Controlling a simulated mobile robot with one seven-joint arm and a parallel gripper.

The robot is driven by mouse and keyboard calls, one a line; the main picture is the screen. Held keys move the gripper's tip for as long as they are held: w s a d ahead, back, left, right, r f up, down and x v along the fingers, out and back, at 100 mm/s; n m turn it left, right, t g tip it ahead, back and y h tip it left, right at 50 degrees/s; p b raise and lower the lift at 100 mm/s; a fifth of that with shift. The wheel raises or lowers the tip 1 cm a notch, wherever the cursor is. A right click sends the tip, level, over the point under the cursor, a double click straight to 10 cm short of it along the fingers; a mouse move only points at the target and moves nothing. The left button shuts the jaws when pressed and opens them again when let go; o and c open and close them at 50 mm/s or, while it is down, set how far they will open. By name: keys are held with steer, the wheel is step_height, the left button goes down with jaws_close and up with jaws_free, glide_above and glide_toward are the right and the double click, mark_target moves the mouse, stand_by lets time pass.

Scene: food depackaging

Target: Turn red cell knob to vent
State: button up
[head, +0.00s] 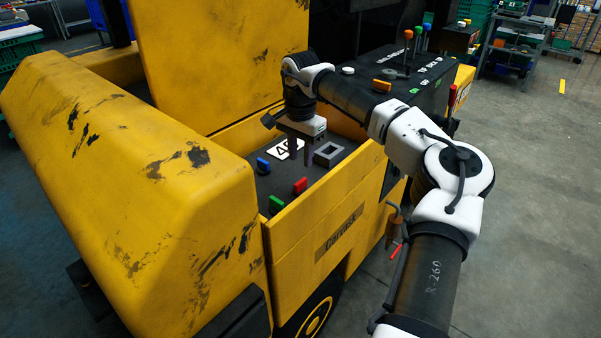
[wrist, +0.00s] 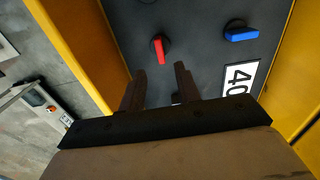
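The red knob (head: 300,186) sits on the dark panel (head: 318,174) inside the yellow machine, close to its right-hand wall. It also shows in the wrist view (wrist: 159,46), beyond the fingertips, with its red bar pointing roughly along the fingers. My gripper (head: 300,160) is above the panel, on the far side of the red knob in the head view. In the wrist view my gripper (wrist: 160,68) has its two fingers apart with nothing between them. The fingers do not touch the knob. I cannot read any vent marking near it.
A blue knob (head: 262,165) and a green knob (head: 276,204) stand near the red one. A white label (head: 286,149) and a grey square socket (head: 328,153) lie close to my gripper. Yellow walls (head: 318,222) bound the panel. An orange knob (head: 382,86) is farther back.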

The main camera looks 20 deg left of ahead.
step_height(320, 180, up, 6)
steer(key=shift+r, duration=0.1)
stand_by(0.6)
